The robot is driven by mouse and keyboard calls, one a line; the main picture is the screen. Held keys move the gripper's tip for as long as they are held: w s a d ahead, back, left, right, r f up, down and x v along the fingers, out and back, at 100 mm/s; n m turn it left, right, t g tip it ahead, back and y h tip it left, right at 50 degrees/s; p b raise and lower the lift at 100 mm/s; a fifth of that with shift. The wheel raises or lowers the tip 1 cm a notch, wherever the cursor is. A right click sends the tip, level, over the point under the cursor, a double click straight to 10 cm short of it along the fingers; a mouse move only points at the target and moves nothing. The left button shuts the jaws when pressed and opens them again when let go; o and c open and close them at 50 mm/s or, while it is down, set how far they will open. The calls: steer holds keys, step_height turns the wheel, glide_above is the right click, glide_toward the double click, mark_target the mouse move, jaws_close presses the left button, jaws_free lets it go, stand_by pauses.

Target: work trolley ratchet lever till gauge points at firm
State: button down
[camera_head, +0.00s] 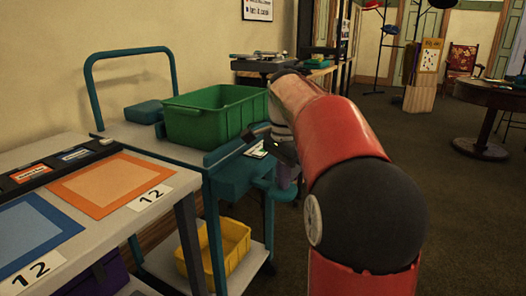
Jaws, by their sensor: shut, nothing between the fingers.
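The work trolley (207,157) is teal, with a tall looped handle (88,92) at its left end. My gripper (284,153) is at the trolley's right end, small and dark, partly hidden by my red and black arm. It looks shut, with nothing seen held in it. A small pale plate with a green patch, perhaps the gauge (257,150), lies on the trolley's end beside my gripper. Its pointer and markings are too small to read. The ratchet lever cannot be told apart from the dark parts around my gripper, so contact with it is unclear.
A green bin (214,112) stands on the trolley's top, and a yellow bin (222,246) on its lower shelf. A table (188,184) with orange and blue mats is at left. A round dark table (492,95) stands far right. The floor between is clear.

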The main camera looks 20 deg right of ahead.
steer(key=shift+f+b, duration=1)
steer(key=shift+f, duration=0.85)
step_height(320, 180, up, 6)
steer(key=p, duration=0.6)
steer(key=shift+r, duration=0.25)
steer(key=shift+r+p, duration=0.55)
steer(key=shift+r, duration=0.85)
steer(key=shift+s+a, duration=0.15)
steer(key=shift+a, duration=0.1)
steer(key=s+a+f+n+t, duration=0.2)
steer(key=s+a+f+n, duration=0.3)
steer(key=s+n, duration=0.3)
steer(key=s+a+f+n+t, duration=0.3)
steer(key=s+a+f+n, duration=0.3)
steer(key=s, duration=0.6)
steer(key=shift+a+n+t, duration=0.3)
steer(key=shift+a+n, duration=0.85)
steer(key=shift+n, duration=0.05)
